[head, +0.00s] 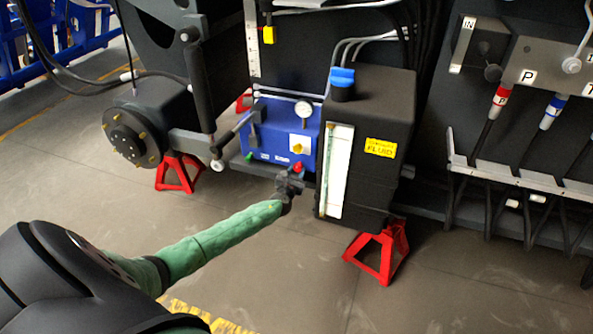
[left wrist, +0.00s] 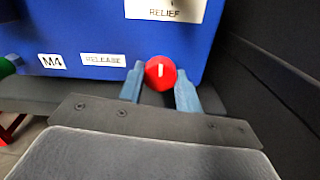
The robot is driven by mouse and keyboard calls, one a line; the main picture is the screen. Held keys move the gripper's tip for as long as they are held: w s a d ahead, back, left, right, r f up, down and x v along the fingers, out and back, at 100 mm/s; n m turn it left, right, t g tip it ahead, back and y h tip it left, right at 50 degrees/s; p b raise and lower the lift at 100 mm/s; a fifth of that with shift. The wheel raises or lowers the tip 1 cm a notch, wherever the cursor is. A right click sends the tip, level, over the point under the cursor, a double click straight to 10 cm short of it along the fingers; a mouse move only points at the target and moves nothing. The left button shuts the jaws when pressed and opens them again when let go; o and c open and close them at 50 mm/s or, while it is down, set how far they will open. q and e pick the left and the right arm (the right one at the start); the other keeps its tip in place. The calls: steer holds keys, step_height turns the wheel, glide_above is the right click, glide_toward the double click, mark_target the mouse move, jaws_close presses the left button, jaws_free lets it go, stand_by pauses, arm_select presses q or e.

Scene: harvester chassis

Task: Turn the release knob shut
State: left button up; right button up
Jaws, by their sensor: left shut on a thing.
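The release knob (left wrist: 160,73) is a round red knob with a white line that looks close to upright. It sits low on the blue block (head: 278,130), right of the RELEASE label (left wrist: 103,59). In the head view the knob (head: 297,168) shows just above my left gripper (head: 292,180). In the left wrist view my left gripper (left wrist: 160,84) has one finger on each side of the knob and is shut on it. My right gripper is not in view.
A dark fluid tank (head: 385,110) with a blue cap stands close to the right of the block. Red stands (head: 378,255) hold up the chassis. A wheel hub (head: 135,135) is to the left. A hose rack (head: 520,170) is at the right. The floor in front is clear.

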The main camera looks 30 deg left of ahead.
arm_select(q)
steer(key=shift+f, duration=0.15)
steer(key=o, duration=0.8)
steer(key=shift+o, duration=1)
steer(key=v, duration=0.7)
steer(key=shift+s+d, duration=0.15)
steer(key=shift+s, duration=0.2)
